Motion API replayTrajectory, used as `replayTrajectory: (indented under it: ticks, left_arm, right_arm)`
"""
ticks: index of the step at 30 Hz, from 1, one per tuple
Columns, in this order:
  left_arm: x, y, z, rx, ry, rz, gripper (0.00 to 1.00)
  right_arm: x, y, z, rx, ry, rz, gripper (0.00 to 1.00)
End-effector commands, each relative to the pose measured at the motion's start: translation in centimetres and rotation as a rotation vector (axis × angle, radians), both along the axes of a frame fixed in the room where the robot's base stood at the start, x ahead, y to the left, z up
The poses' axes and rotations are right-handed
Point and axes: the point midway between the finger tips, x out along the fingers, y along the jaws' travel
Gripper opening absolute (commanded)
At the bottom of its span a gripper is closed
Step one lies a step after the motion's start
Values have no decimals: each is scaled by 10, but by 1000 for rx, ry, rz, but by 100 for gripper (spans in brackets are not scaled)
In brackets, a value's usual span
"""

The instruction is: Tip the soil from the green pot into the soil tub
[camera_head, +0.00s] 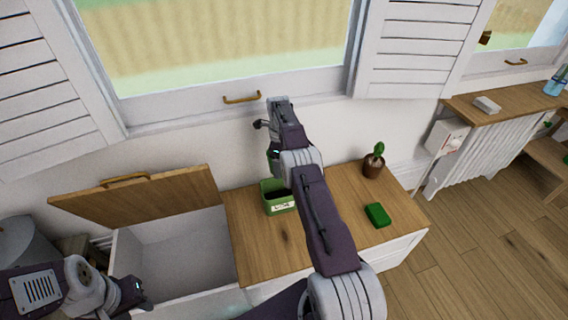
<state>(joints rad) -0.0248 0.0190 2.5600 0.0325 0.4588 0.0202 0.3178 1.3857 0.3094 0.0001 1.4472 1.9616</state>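A green tub with a white label (281,206) and a dark inside stands on the wooden cabinet top, just left of my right forearm. A small green piece (272,160) shows above it at the left edge of my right arm. It may be the green pot, but most of it is hidden. My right arm crosses the middle of the view; its fingers cannot be made out clearly. My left gripper (137,293) is low at the left, in front of the open white chest. Its fingers are too small to tell whether they are open.
The chest's wooden lid (140,199) stands raised; its white inside (185,250) looks empty. A cactus in a brown pot (372,167) and a green block (377,215) are on the wooden top (265,245), right of my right arm. A window and shutters rise behind.

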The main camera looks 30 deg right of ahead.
Motion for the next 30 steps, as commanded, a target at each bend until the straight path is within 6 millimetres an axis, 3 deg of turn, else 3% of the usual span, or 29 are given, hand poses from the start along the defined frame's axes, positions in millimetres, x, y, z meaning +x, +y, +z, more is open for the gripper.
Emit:
replayTrajectory:
  ticks: [8,14,30]
  left_arm:
    - [0,0,7,0,0,0,36]
    - [0,0,14,0,0,0,36]
    - [0,0,21,0,0,0,36]
  right_arm:
    - [4,12,-6,0,0,24,29]
    - [8,25,-23,0,0,50,29]
    - [1,42,-42,0,-1,77,29]
